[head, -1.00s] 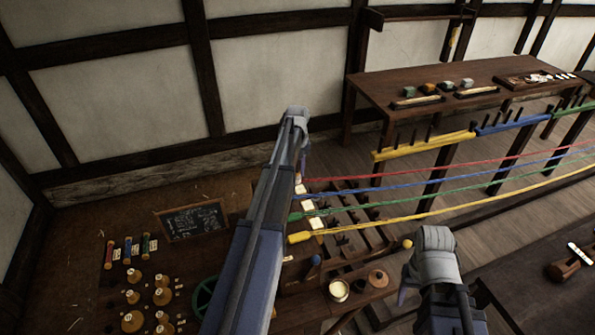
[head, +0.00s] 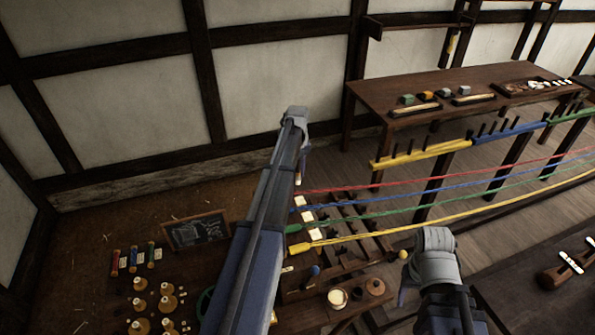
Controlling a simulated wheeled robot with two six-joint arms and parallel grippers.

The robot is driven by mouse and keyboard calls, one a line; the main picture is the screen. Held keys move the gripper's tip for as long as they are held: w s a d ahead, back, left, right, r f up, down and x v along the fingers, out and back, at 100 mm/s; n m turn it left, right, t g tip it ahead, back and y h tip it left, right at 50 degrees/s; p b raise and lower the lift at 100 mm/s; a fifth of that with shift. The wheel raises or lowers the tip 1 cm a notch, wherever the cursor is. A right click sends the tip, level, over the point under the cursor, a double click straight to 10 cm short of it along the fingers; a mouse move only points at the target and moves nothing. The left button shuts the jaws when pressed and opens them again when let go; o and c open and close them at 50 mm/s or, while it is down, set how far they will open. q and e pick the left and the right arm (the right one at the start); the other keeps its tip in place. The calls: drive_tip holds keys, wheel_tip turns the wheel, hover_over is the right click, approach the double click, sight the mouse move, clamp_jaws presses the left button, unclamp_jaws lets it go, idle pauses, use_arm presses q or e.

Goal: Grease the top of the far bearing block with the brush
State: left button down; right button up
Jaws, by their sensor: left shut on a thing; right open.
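My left gripper (head: 301,165) is beyond the end of my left arm, near the hook end of the ropes. Its jaws are mostly hidden by the wrist, and the thing they are shut on can barely be made out. I cannot make out the brush clearly. The wooden rope machine (head: 345,240) stands below and right of the gripper; my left arm covers part of it. I cannot tell which part is the far bearing block. My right gripper (head: 403,287) is open at the lower middle, its fingers largely hidden behind its wrist. An open pot with pale contents (head: 337,298) stands left of it.
Red, blue, green and yellow ropes (head: 420,229) stretch rightward from the machine. A lidded brown pot (head: 375,287) stands beside the pale one. A chalkboard (head: 195,230) and several spools (head: 139,303) lie at left. A long table (head: 440,90) stands along the back wall.

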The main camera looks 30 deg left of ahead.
use_arm(q)
drive_tip(key=shift+r+p, duration=1.5)
drive_tip(key=shift+r, duration=0.1)
drive_tip(key=shift+f, duration=0.1)
